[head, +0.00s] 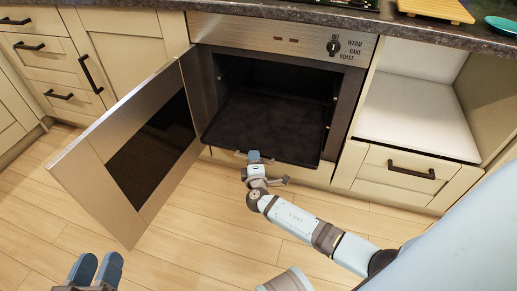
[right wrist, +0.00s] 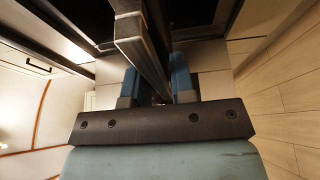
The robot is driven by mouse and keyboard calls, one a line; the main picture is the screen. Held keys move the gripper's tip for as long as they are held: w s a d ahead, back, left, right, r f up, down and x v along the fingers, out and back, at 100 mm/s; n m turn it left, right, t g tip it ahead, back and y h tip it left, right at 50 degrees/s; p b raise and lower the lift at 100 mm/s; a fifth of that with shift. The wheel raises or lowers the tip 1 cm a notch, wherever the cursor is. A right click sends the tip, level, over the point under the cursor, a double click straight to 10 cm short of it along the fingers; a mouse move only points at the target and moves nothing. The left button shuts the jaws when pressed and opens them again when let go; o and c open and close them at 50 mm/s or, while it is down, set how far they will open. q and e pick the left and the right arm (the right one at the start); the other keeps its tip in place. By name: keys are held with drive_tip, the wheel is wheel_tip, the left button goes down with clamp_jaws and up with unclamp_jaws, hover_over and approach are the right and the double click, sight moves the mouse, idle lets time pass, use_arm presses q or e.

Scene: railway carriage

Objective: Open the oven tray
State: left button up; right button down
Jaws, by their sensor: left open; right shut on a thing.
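The oven (head: 270,36) stands with its door (head: 125,150) swung wide open to the left. The dark, flat oven tray (head: 265,125) lies in the lower part of the cavity, and its front edge reaches out slightly past the oven front. My right gripper (head: 256,158) is at the middle of the tray's front edge, shut on it. In the right wrist view, a dark bar-like edge of the tray (right wrist: 140,50) passes between the two blue fingers of this gripper (right wrist: 155,82). My left gripper (head: 96,268) is open and empty at the bottom left, above the floor, away from the oven.
Cream drawers (head: 48,68) stand left of the oven. A white open niche (head: 415,115) above a drawer (head: 405,172) is on the right. A dark worktop (head: 300,14) runs above, with a wooden board (head: 436,9) on it. The wooden floor (head: 190,240) before the oven is clear.

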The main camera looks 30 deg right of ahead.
drive_tip(key=shift+s+a+r, duration=0.1)
drive_tip(key=shift+s+a, duration=0.6)
drive_tip(key=shift+a, duration=0.15)
drive_tip(key=c, duration=1.2)
unclamp_jaws()
drive_tip(key=shift+o, duration=0.2)
